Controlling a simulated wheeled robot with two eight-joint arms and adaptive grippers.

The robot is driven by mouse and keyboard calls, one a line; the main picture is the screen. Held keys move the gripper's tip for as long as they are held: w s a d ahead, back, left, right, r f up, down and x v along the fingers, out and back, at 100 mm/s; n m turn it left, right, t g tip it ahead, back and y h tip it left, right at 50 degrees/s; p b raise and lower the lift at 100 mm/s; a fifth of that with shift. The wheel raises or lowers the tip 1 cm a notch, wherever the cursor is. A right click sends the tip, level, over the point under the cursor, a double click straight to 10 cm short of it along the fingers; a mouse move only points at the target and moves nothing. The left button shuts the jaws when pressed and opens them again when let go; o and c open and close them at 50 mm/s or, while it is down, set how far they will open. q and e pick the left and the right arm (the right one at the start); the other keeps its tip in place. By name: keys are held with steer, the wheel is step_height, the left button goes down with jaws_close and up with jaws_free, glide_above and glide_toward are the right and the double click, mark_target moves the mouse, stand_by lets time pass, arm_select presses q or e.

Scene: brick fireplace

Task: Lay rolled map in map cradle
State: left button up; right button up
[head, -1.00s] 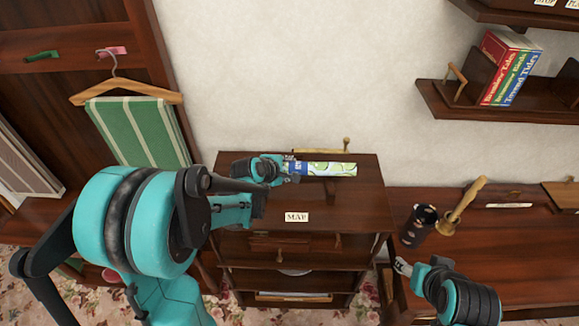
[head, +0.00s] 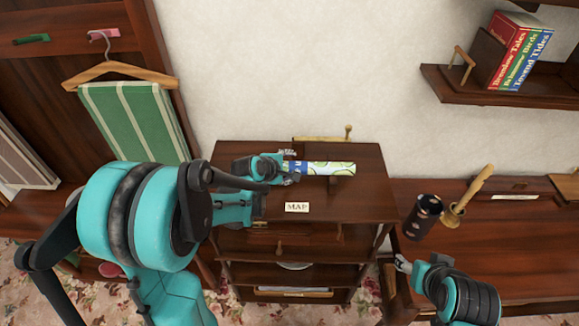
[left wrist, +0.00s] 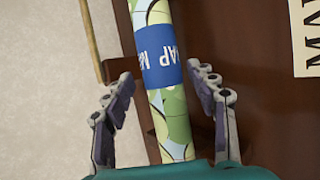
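The rolled map (head: 328,168), pale green and cream with a blue "MAP" band, lies level on the dark wooden map cradle (head: 334,184) on top of the shelf unit. In the left wrist view, the map (left wrist: 176,118) runs between the two fingers of my left gripper (left wrist: 163,76), with a gap showing on each side. The left gripper is open around the map's left part; it also shows in the head view (head: 289,168). Most of the cradle is hidden beneath the map. My right gripper (head: 402,264) is low at the right, away from the map, its finger opening too small to tell.
A "MAP" card (head: 297,207) marks the unit top (head: 353,207). A brass rod (head: 322,139) stands behind the map. A green towel (head: 132,120) hangs at left.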

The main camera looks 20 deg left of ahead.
arm_select(q)
steer(key=shift+s, duration=0.1)
steer(key=v, duration=1.2)
stand_by(0.6)
steer(key=s+d+f+m+g+y+b, duration=0.1)
steer(key=s+d+f+m+b, duration=0.1)
steer(key=s+m, duration=0.6)
steer(key=s+d+f+m+g+y+b, duration=0.1)
steer(key=s+d+f+m+b, duration=0.1)
steer(key=s+m, duration=0.6)
step_height(320, 180, down, 3)
steer(key=m+b, duration=0.1)
steer(key=m, duration=0.2)
steer(key=shift+s+d+r, duration=0.2)
steer(key=shift+d, duration=0.05)
